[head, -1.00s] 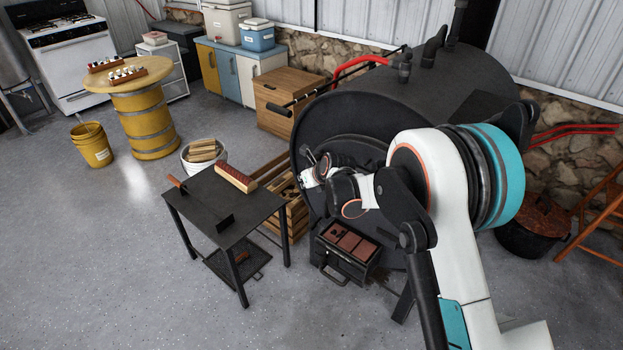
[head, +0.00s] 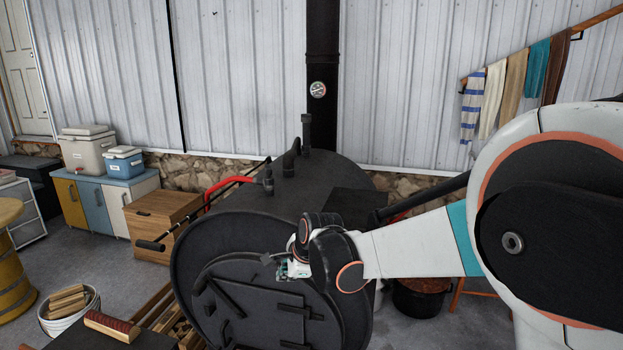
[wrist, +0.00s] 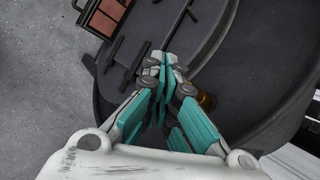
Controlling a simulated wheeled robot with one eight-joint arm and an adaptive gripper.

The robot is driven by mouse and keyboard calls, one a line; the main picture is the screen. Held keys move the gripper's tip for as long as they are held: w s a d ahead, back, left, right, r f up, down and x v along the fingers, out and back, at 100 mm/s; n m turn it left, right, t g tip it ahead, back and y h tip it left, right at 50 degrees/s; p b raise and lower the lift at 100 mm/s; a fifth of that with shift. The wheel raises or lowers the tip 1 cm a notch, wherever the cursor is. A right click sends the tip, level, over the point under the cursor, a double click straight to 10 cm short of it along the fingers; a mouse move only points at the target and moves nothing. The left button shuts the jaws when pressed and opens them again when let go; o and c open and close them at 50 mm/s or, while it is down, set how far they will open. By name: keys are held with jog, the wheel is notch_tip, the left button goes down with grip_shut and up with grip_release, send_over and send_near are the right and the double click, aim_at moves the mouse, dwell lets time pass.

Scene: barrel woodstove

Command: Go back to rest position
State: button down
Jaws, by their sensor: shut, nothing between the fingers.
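My gripper (wrist: 163,62) is shut and empty in the wrist view, its teal fingers together. Behind it in that view is the dark round front of the barrel stove (wrist: 240,60).
A small dark table (head: 95,340) with a red-topped brush (head: 112,326) stands at the lower left. A bucket of firewood (head: 70,305) is beside it. A wooden cabinet (head: 160,225) stands left of the stove.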

jog(key=s+d+r+n+h, duration=0.1)
jog(key=s+d+r+n, duration=0.25)
jog(key=s+d, duration=0.5)
jog(key=s+d+r+n+h, duration=0.1)
jog(key=s+d+r+n, duration=0.4)
jog(key=d, duration=0.6)
jog(key=s+d+f+n+h+b, duration=0.1)
jog(key=s+d+f+n, duration=0.1)
jog(key=s, duration=0.7)
jog(key=s+d+f+n+t+h+b, duration=0.1)
jog(key=s+d+f+n, duration=0.1)
jog(key=s+d+n, duration=0.3)
jog(key=s, duration=0.4)
jog(key=shift+d, duration=0.25)
